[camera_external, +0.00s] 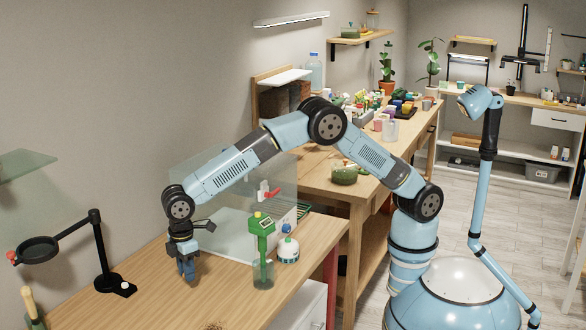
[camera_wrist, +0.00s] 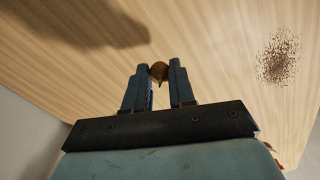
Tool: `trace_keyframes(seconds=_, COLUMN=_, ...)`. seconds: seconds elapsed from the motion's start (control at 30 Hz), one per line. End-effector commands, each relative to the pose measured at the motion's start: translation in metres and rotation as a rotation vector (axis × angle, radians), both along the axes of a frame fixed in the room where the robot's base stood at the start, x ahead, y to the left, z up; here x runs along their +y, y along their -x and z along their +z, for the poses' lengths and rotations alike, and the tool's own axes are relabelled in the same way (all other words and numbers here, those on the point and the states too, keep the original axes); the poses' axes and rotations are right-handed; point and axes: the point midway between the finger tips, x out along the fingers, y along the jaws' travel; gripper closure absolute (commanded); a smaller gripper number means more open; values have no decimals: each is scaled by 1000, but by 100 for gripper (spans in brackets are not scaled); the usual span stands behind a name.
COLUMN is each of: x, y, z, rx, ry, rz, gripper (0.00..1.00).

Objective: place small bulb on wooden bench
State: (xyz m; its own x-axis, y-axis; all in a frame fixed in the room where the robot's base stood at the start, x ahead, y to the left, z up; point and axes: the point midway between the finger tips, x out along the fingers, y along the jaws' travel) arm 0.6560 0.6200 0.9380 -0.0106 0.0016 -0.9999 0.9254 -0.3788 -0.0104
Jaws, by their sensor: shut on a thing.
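A small brown bulb (camera_wrist: 159,72) sits between the fingertips of my gripper (camera_wrist: 160,85) in the wrist view, with its pointed end showing. My gripper is shut on it. In the external view my gripper (camera_external: 188,270) points down, low over the left part of the wooden bench (camera_external: 150,300). The fingers hide the bulb there. The bench top also shows in the wrist view (camera_wrist: 210,40). I cannot tell whether the bulb touches the bench.
A patch of dark crumbs (camera_wrist: 278,58) lies on the bench. A black magnifier stand (camera_external: 108,280) stands to the left. A green-handled tool in a glass jar (camera_external: 263,275) and a white bottle (camera_external: 288,250) stand to the right. Bare wood surrounds my gripper.

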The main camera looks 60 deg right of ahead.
Motion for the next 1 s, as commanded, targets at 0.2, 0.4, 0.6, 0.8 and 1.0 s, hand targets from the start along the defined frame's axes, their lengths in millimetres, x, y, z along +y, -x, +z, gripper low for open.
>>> trace_keyframes(seconds=0.2, x=6, y=-7, z=-10, rx=0, ry=-1, rz=-1, gripper=100)
trace_keyframes(seconds=0.4, x=10, y=-10, z=-28, rx=1, ry=1, rz=-1, gripper=100)
trace_keyframes(seconds=0.6, x=10, y=-10, z=-46, rx=0, ry=-1, rz=0, gripper=100)
trace_keyframes(seconds=0.8, x=10, y=-10, z=-46, rx=0, ry=-1, rz=0, gripper=100)
trace_keyframes(seconds=1.0, x=9, y=-10, z=-48, rx=0, ry=-1, rz=-1, gripper=68)
